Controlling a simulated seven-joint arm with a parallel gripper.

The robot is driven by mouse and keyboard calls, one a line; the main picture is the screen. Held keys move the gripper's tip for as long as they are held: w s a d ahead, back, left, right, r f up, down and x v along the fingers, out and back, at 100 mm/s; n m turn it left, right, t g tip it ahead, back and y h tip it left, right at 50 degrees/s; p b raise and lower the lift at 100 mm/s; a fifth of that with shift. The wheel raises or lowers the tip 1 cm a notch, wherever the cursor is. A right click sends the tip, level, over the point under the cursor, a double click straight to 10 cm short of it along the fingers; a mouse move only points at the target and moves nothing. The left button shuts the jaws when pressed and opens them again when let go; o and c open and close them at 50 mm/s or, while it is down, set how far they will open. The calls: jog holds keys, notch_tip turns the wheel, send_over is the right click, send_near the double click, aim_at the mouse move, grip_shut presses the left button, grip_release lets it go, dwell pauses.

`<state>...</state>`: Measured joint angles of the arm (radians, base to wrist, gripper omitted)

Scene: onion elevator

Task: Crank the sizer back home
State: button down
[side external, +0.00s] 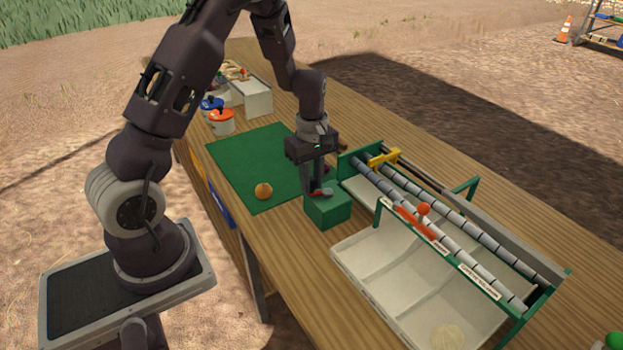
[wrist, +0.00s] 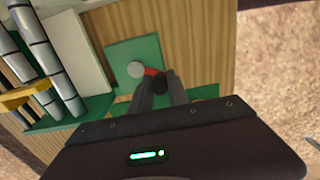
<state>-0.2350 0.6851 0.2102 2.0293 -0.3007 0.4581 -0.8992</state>
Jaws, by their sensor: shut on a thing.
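The green crank box (side external: 328,212) stands on the wooden table at the near end of the sizer. In the wrist view the box (wrist: 122,51) has a grey hub (wrist: 136,69) on top, with a short red crank arm (wrist: 150,72) ending in a dark knob (wrist: 160,83). My gripper (side external: 317,190) points down over the box, its fingers shut on the crank knob. The fingers partly hide the knob and arm. The sizer is a green frame with grey rollers (side external: 470,264), and a yellow bracket (side external: 383,158) sits across its rail near the left end.
A cream divided tray (side external: 375,265) lies in front of the rollers. An onion (side external: 263,191) rests on a green mat (side external: 240,152). Pots (side external: 221,122) and a white box (side external: 257,98) stand at the far end.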

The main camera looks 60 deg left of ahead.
jog(key=shift+d+r, duration=0.1)
jog(key=shift+d, duration=0.9)
jog(key=c, duration=1.4)
grip_release()
jog(key=shift+o, duration=1.1)
jog(key=shift+s, duration=0.15)
notch_tip(320, 180, up, 7)
